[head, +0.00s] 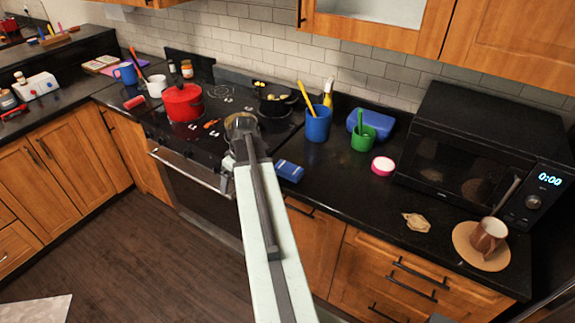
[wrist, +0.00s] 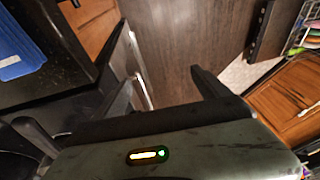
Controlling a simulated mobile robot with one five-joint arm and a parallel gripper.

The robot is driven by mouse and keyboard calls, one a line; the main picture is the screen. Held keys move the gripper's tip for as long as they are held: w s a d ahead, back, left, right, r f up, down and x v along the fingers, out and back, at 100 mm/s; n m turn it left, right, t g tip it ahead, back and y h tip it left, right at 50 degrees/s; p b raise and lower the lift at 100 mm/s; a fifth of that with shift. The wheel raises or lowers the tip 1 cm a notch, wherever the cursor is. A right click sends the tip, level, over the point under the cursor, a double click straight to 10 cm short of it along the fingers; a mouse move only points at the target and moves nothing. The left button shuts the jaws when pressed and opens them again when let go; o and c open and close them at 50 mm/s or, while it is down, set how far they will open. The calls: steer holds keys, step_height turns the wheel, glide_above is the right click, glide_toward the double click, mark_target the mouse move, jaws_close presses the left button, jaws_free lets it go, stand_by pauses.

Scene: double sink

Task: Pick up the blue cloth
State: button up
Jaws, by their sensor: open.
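The blue cloth (head: 289,170) is a small, flat, folded-looking blue piece. It lies on the dark counter near the front edge, just right of the stove. It also shows at the upper left of the wrist view (wrist: 20,48), cut off by the picture edge. My gripper (head: 240,128) is left of the cloth, over the right part of the stove's front, and apart from it. In the wrist view my gripper (wrist: 108,96) has its fingers spread wide with nothing between them; the floor and counter edge show beyond.
A blue cup (head: 318,124) with utensils and a green cup (head: 363,138) stand behind the cloth. A pink-rimmed round container (head: 383,166) and a microwave (head: 480,150) are to the right. A red pot (head: 182,102) and a dark pan (head: 275,99) sit on the stove.

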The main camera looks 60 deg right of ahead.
steer(key=t+h+p, duration=0.1)
steer(key=t+p, duration=0.1)
glide_toward(290, 168)
steer(key=shift+w+f, duration=0.25)
steer(key=shift+f, duration=0.25)
steer(key=b+x, duration=0.2)
steer(key=shift+f, duration=0.45)
steer(key=b+x, duration=0.5)
steer(key=shift+w+a, duration=0.1)
steer(key=shift+w, duration=0.05)
steer(key=shift+r, duration=0.1)
steer(key=shift+c, duration=0.6)
steer(key=c, duration=1.3)
steer(key=shift+c, duration=0.2)
steer(key=shift+r, duration=0.15)
